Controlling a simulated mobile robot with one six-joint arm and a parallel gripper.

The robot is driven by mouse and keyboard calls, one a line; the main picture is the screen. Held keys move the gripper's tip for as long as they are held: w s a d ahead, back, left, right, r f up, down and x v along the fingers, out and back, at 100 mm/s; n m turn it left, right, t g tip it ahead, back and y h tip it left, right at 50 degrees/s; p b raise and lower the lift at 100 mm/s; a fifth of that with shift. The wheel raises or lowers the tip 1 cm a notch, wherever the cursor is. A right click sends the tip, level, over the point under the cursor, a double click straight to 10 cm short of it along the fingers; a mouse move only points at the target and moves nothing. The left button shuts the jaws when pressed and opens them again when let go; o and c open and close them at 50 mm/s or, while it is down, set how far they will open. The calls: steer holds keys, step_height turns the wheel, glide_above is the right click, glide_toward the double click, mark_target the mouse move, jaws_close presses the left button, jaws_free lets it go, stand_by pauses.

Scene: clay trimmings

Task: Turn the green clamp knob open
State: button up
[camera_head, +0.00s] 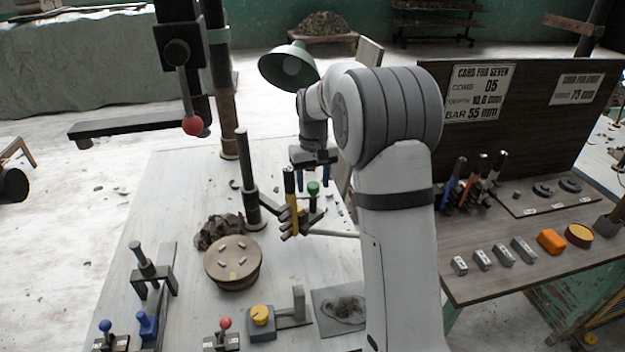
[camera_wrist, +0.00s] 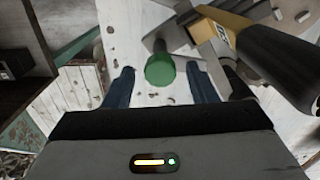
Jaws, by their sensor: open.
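The green clamp knob (camera_head: 313,188) stands on a dark stem in the middle of the white table, beside a yellow-bodied tool. In the wrist view the green knob (camera_wrist: 160,70) shows between the two blue fingers, with space on both sides. My gripper (camera_head: 327,176) is open above the knob, slightly to its right in the head view. In the wrist view my gripper (camera_wrist: 164,86) has its fingertips spread apart and touching nothing that I can see. Whether the fingertips reach down to the knob's height is hard to tell.
A yellow-and-black tool (camera_wrist: 245,40) lies close to the right finger. A dark post (camera_head: 247,180) rises left of the knob. A round wooden turntable (camera_head: 232,278) and a yellow-knobbed fixture (camera_head: 262,316) stand nearer. A lamp with a green shade (camera_head: 288,66) hangs behind.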

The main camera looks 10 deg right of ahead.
steer(key=shift+c, duration=0.2)
steer(key=c, duration=0.9)
steer(key=shift+c, duration=0.2)
steer(key=shift+m, duration=0.3)
steer(key=m, duration=0.3)
steer(key=shift+m+p, duration=0.35)
steer(key=shift+m, duration=1.35)
steer(key=o, duration=1)
